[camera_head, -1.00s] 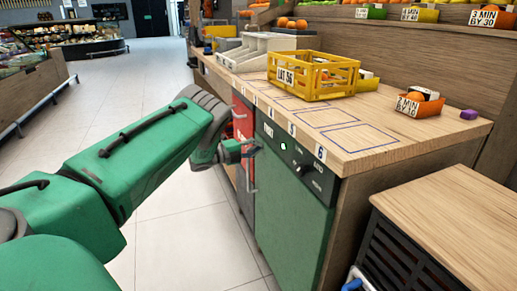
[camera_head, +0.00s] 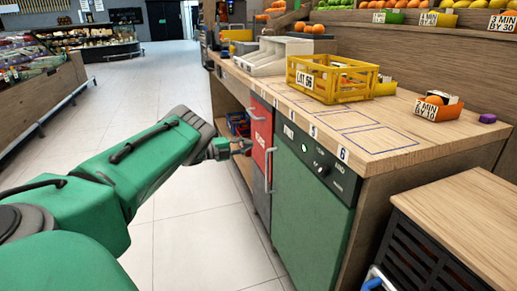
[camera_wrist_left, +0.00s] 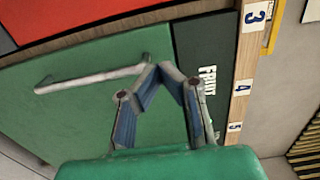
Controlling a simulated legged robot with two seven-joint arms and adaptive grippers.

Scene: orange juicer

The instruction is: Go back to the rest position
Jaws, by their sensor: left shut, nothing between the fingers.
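My left gripper (camera_head: 243,147) is shut and empty, out in front of the counter near the red front panel (camera_head: 261,138). In the left wrist view its fingertips (camera_wrist_left: 162,68) meet in a point, in front of the green door (camera_wrist_left: 75,95) and its pale bar handle (camera_wrist_left: 92,78). I cannot tell whether the fingers touch anything. My green left arm reaches in from the left of the head view. My right gripper is not in view.
The wooden counter (camera_head: 400,158) holds a yellow crate (camera_head: 333,80), a white tray (camera_head: 270,57) and an orange box (camera_head: 438,107). The green door (camera_head: 300,215) is below. A slatted box (camera_head: 465,205) stands at right. Floor (camera_head: 190,250) at left is clear.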

